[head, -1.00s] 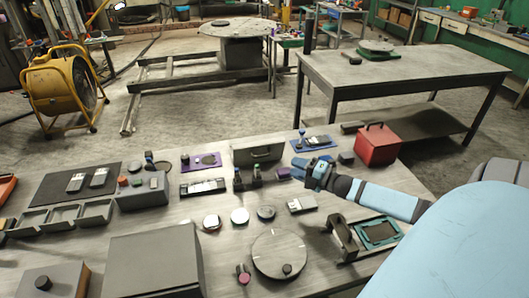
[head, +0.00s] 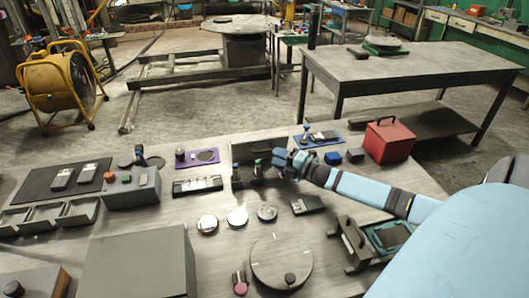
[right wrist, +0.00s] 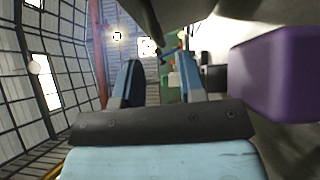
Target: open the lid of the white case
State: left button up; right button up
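No plainly white case shows. A dark surface, perhaps the case, hangs over the fingers there. My left gripper is not in view.
A purple block (right wrist: 279,75) is close beside the right fingers in the wrist view. Small upright parts (head: 237,177) stand before the case. A red box (head: 388,141) and a blue mat (head: 317,140) lie to the right. A round grey disc (head: 281,258) lies in front.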

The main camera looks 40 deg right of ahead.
aim_at(264, 151)
jog(key=x, duration=0.5)
jog(key=shift+w+a+r, duration=0.1)
jog(key=shift+w, duration=0.2)
grip_shut()
